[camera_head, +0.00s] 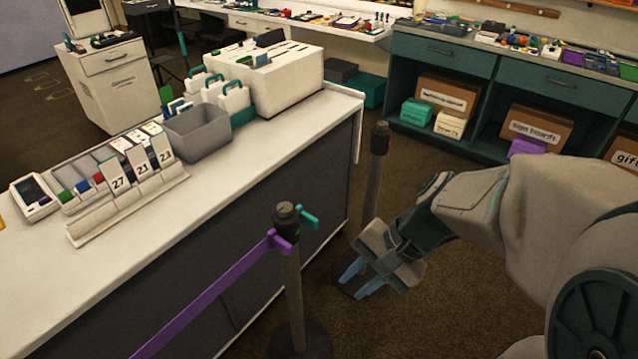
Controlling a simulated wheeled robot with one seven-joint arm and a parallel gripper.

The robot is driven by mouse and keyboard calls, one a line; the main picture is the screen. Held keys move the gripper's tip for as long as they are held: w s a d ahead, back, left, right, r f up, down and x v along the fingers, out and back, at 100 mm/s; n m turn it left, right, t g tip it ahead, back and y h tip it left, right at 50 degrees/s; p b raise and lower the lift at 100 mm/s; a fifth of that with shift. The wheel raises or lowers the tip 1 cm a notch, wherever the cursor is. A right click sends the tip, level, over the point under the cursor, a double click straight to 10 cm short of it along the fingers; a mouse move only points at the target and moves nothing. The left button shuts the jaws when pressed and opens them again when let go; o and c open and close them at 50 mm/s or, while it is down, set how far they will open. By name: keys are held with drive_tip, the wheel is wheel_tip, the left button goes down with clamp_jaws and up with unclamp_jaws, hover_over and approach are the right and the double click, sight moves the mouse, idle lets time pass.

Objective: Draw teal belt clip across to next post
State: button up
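The teal belt clip (309,218) sticks out from the right side of the head of the near post (292,282). A purple belt (205,299) with a purple clip (280,241) joins the same post on its left side. A second post (374,183) stands farther back to the right, and no belt shows on it. My gripper (359,281) is to the right of and lower in the picture than the teal clip, apart from it. Its two blue fingers point down and left, spread with a gap between them, and nothing shows in them.
A white-topped counter (237,188) runs along the left, close to the near post. It bears a grey bin (198,134), a white box (285,75) and numbered cards (142,170). Teal shelves (440,50) stand at the back right. Brown carpet (455,290) is open between.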

drive_tip(key=w+a+f+m+t+y+b, duration=0.2)
drive_tip(key=w+f+m+y+b, duration=0.4)
drive_tip(key=f+m+b, duration=0.15)
drive_tip(key=m+t+y+b, duration=0.2)
drive_tip(key=m+t+b, duration=0.3)
drive_tip(key=m+t, duration=0.55)
approach(318, 222)
drive_tip(key=shift+g, duration=0.45)
drive_tip(key=x, duration=0.6)
drive_tip(key=b+x, duration=0.1)
drive_tip(key=x, duration=0.3)
drive_tip(key=shift+w+r, duration=0.15)
drive_tip(key=shift+r, duration=0.2)
clamp_jaws()
